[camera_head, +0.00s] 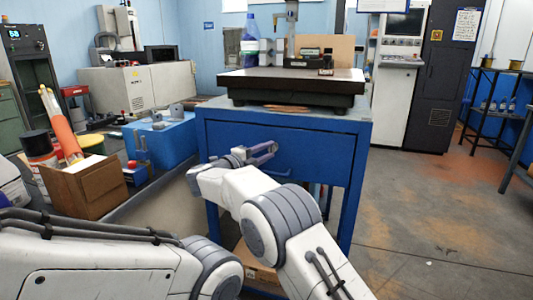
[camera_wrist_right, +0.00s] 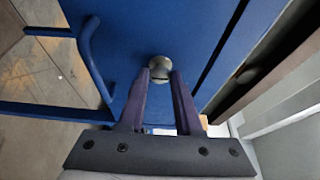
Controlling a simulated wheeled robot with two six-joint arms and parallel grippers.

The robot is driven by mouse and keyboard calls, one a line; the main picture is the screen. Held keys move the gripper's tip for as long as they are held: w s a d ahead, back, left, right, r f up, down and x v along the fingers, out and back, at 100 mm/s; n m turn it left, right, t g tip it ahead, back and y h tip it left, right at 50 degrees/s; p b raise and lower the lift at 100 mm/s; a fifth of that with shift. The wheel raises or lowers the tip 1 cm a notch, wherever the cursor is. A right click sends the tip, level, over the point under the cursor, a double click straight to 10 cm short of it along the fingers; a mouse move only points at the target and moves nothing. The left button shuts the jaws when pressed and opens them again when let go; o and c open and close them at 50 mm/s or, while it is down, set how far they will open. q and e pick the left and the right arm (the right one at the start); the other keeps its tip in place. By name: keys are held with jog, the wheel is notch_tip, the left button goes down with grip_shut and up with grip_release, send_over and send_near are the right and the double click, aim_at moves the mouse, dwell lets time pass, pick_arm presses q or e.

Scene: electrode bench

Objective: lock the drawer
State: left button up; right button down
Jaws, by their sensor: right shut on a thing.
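The blue drawer front (camera_head: 318,145) sits under the bench top and looks closed. Its bar handle (camera_head: 284,174) is just below and right of my right gripper (camera_head: 262,152), and shows at the left of the wrist view (camera_wrist_right: 91,62). In the right wrist view, a small round metal lock knob (camera_wrist_right: 160,66) stands on the blue front. My right gripper (camera_wrist_right: 160,88) is shut on this knob, one finger on each side of it. The gripper hides the knob in the head view. My left arm crosses the lower left; its gripper is out of frame.
A dark surface plate (camera_head: 290,82) rests on the blue bench (camera_head: 362,114), with a bottle (camera_head: 250,30) and boxes behind it. Open floor (camera_head: 425,220) lies to the right.

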jog(key=shift+d, duration=0.1)
dwell(0.3)
jog(key=c, duration=0.6)
grip_release()
